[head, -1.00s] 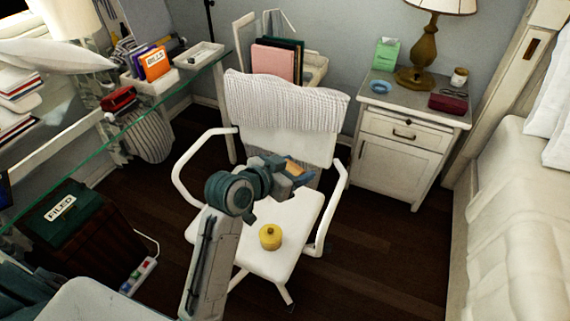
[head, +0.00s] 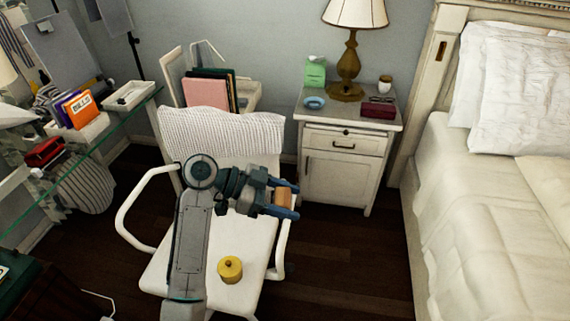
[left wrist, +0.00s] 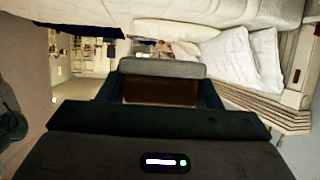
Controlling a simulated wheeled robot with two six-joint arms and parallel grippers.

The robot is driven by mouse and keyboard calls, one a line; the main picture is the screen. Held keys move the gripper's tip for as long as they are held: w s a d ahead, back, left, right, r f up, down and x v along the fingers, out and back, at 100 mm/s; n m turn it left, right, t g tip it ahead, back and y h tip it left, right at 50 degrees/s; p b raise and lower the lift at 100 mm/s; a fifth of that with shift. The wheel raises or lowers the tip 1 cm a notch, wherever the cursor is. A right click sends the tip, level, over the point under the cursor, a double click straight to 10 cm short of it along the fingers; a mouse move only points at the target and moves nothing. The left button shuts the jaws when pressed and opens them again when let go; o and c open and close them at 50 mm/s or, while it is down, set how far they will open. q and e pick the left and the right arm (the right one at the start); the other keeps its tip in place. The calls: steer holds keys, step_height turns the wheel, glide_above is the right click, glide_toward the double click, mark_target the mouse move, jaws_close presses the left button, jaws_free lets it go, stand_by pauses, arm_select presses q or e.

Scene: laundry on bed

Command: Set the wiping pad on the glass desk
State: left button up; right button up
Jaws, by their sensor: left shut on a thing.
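The wiping pad (head: 283,197) is a small tan-orange block between the blue fingers of my left gripper (head: 285,199), which is shut on it in the air by the chair's right side. In the left wrist view the pad (left wrist: 160,90) shows a grey layer and a brown body between the fingers. The glass desk (head: 122,124) is at the left, partly cut off by the picture edge, with its green glass edge running diagonally. My left gripper is well to the right of the desk. My right gripper is not in view.
The nightstand (head: 343,165) and bed (head: 470,220) are right.

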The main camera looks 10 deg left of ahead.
mark_target(281, 202)
arm_select(q)
steer(key=shift+w+f, duration=0.1)
steer(key=shift+f, duration=0.1)
steer(key=f+n+t, duration=0.1)
steer(key=w+a+f+n+t+y, duration=0.1)
steer(key=n+t, duration=0.1)
steer(key=w+n+t, duration=0.1)
steer(key=n+t, duration=0.1)
steer(key=shift+a+f+y, duration=0.25)
steer(key=shift+f+y, duration=0.15)
steer(key=a+n+t+y, duration=0.7)
steer(key=a+n+y, duration=0.4)
steer(key=a+n, duration=0.1)
steer(key=shift+s+a+r+t+y, duration=0.3)
steer(key=shift+s+a+r+y, duration=0.15)
steer(key=shift+a, duration=0.35)
